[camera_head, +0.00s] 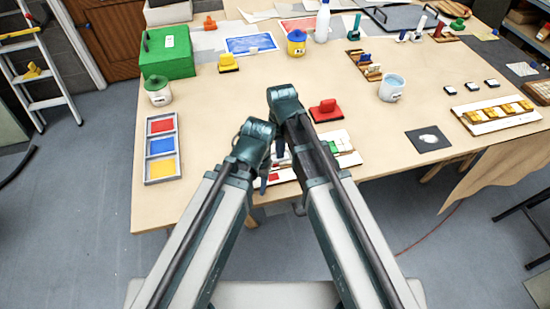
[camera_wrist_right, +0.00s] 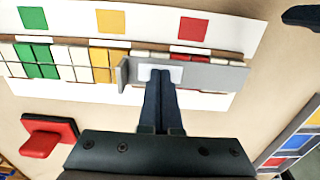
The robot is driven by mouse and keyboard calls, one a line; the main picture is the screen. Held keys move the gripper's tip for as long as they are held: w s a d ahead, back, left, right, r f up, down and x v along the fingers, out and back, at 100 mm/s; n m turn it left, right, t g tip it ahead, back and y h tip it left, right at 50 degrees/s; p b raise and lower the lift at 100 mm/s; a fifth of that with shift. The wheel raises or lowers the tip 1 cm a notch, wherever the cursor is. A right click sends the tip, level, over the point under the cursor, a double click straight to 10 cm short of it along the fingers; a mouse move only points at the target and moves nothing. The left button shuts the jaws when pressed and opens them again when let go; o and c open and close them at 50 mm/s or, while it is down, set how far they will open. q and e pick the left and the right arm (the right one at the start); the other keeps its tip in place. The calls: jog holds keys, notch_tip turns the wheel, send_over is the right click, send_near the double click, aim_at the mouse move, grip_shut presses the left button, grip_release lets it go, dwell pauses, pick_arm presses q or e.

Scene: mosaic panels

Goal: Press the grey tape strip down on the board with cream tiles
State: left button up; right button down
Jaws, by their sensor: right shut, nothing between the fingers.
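The board with cream tiles (camera_wrist_right: 65,88) lies on the table; its row also has green and yellow tiles. It partly shows in the head view (camera_head: 349,160), behind my arms. The grey tape strip (camera_wrist_right: 215,75) lies along the row, over part of the tiles, with a small raised end at its left in the wrist view. My right gripper (camera_wrist_right: 160,76) is shut and empty, its fingertips over the strip's left half and seeming to touch it. My arms hide the strip in the head view. My left gripper (camera_head: 263,182) is mostly hidden near the board's left end; its jaws are unclear.
A red-handled block (camera_head: 325,110) stands just behind the board. A tray of red, blue and yellow panels (camera_head: 163,148) lies to the left. A dark square mat (camera_head: 428,139) and a board with yellow tiles (camera_head: 497,114) lie to the right.

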pick_arm(q)
jog(key=shift+r, duration=0.1)
notch_tip(320, 180, up, 8)
jog(key=p, duration=0.8)
pick_arm(e)
notch_tip(320, 180, up, 8)
pick_arm(q)
notch_tip(320, 180, down, 3)
jog(key=b, duration=0.3)
pick_arm(e)
jog(key=s+d+f, duration=0.1)
jog(key=s+d, duration=0.1)
jog(key=s, duration=0.4)
jog(key=s+d+f+h, duration=0.1)
jog(key=s+d+f, duration=0.1)
jog(key=s, duration=0.4)
jog(key=shift+s+d+n, duration=0.2)
jog(key=shift+n, duration=0.2)
